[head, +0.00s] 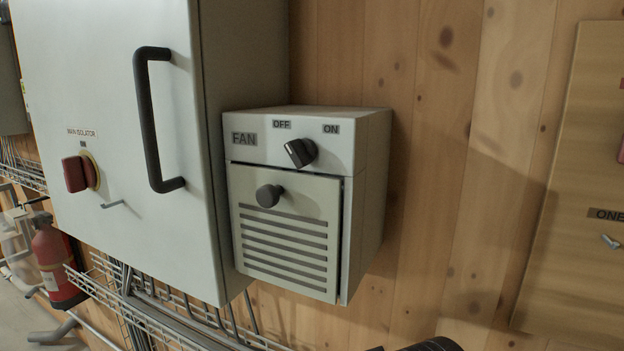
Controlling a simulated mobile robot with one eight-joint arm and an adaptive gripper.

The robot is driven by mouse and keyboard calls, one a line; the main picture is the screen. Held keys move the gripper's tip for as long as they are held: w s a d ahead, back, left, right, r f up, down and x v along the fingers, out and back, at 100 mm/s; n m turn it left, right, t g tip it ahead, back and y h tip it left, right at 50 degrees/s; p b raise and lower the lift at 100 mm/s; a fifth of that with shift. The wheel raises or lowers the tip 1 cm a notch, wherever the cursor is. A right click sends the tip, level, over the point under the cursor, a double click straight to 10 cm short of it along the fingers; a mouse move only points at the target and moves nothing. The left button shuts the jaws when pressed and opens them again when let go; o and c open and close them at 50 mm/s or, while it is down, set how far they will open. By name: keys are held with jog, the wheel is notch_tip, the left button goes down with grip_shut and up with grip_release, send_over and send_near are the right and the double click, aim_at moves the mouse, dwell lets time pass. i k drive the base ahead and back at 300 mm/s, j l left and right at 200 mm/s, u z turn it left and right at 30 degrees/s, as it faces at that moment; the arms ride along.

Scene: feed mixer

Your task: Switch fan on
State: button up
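The fan box (370,190) is a small light grey box on the wooden wall, in the middle of the head view. Its upper front carries a FAN label (244,139), an OFF label (282,125) and an ON label (331,129). A black rotary switch (300,152) sits below and between OFF and ON. It is tilted and seems turned toward OFF, but its pointer mark is hard to make out. Below it is a slatted door with a round black knob (269,195). My gripper's fingers do not show; only a dark part cuts into the bottom edge.
A large grey cabinet stands directly left of the fan box, with a protruding black handle (150,120) and a red main isolator switch (76,174). Wire cable trays (130,310) run below. A fire extinguisher (52,260) is at lower left. A wooden panel (565,250) is at right.

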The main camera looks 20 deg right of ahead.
aim_at(302, 152)
jog(key=k+j+z, duration=0.15)
jog(key=k+j, duration=0.25)
jog(key=k+j+z, duration=0.15)
jog(key=k+j, duration=0.2)
jog(key=k, duration=0.15)
